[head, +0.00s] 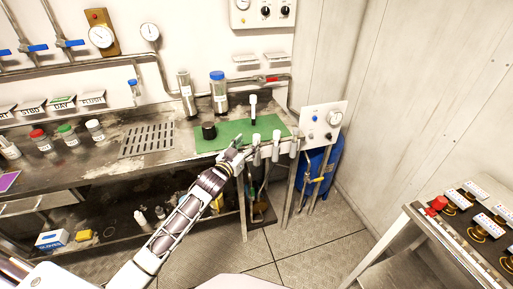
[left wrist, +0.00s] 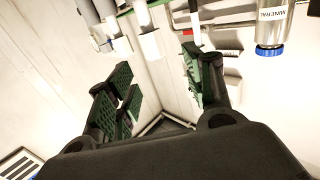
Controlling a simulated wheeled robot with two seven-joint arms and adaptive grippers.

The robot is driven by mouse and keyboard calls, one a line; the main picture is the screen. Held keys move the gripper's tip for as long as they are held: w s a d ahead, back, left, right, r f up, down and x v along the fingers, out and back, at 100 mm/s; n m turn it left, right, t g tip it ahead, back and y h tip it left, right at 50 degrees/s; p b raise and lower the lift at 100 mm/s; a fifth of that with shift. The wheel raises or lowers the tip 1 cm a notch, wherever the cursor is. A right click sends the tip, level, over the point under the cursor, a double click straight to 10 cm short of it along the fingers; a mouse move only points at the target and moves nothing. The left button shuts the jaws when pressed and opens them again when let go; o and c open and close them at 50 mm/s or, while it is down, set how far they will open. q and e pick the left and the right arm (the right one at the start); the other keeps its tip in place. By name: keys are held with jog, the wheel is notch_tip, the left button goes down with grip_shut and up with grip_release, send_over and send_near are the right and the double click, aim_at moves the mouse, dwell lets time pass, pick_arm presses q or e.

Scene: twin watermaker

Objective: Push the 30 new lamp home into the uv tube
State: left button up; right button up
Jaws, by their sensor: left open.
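My left gripper (head: 238,143) is over the front edge of the green mat (head: 225,130), beside several pale upright cylinders (head: 276,148) at the bench edge. In the left wrist view its green-padded fingers (left wrist: 160,90) are apart with nothing between them. A white piece with a dark lower end (head: 253,108) stands at the back of the mat. A steel cylinder (head: 186,92) stands upright behind the mat. I cannot tell for certain which of these is the uv tube or the new lamp. My right gripper is not in view.
A black cap (head: 209,131) sits on the mat's left part. A blue-capped canister (head: 218,92), labelled MINERAL in the left wrist view (left wrist: 270,30), stands behind it. A drain grate (head: 147,140) and several jars (head: 67,135) lie left.

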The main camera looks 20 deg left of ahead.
pick_arm(q)
jog(key=shift+w+d, duration=0.25)
jog(key=shift+w, duration=1)
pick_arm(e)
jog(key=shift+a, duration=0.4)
pick_arm(q)
jog(key=shift+w, duration=0.1)
